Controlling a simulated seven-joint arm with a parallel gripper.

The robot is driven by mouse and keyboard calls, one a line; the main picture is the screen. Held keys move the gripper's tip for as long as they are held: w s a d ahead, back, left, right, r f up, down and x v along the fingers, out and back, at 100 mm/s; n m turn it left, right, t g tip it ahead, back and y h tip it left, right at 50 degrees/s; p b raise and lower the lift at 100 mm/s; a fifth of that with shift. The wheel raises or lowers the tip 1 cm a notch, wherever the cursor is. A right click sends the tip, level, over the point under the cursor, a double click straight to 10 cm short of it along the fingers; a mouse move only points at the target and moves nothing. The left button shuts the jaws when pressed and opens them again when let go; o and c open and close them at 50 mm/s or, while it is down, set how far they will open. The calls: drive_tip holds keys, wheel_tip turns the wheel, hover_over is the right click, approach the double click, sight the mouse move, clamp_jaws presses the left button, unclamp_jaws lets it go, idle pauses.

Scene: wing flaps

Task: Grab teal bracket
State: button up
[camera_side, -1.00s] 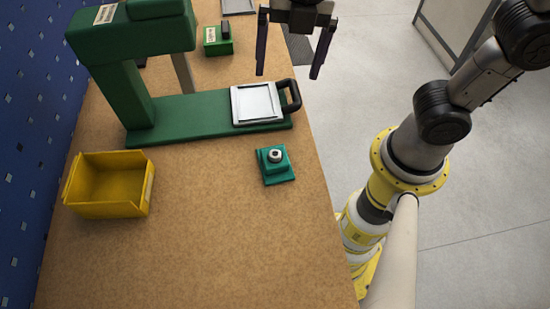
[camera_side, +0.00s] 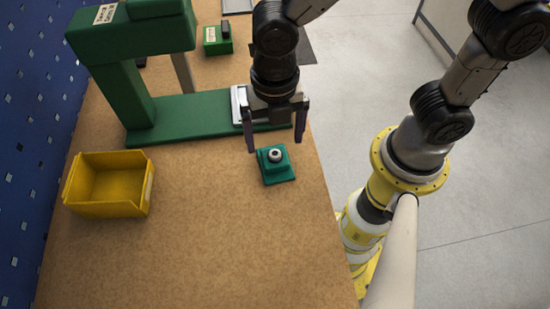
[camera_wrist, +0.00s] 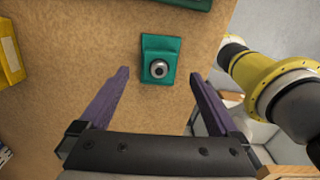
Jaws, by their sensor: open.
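The teal bracket (camera_side: 278,172) sits on the wooden bench near its right edge, with a round grey metal piece on its top. It also shows in the wrist view (camera_wrist: 161,58), ahead of the fingers and roughly midway between them. My gripper (camera_side: 275,147) is open and empty, with dark purple fingers pointing down. In the side view its fingertips appear just above and behind the bracket. In the wrist view my gripper (camera_wrist: 158,78) has its fingers spread wide on either side, apart from the bracket.
A green press (camera_side: 140,110) with a flat base stands behind the bracket; my gripper hides part of its metal plate. A yellow bin (camera_side: 110,185) stands at the left. A small green box (camera_side: 217,42) is at the back. The front of the bench is clear.

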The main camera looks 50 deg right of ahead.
sight(275, 154)
drive_tip(key=f, duration=0.5)
drive_tip(key=shift+s+a, duration=0.15)
drive_tip(key=shift+a, duration=0.05)
clamp_jaws()
idle(0.3)
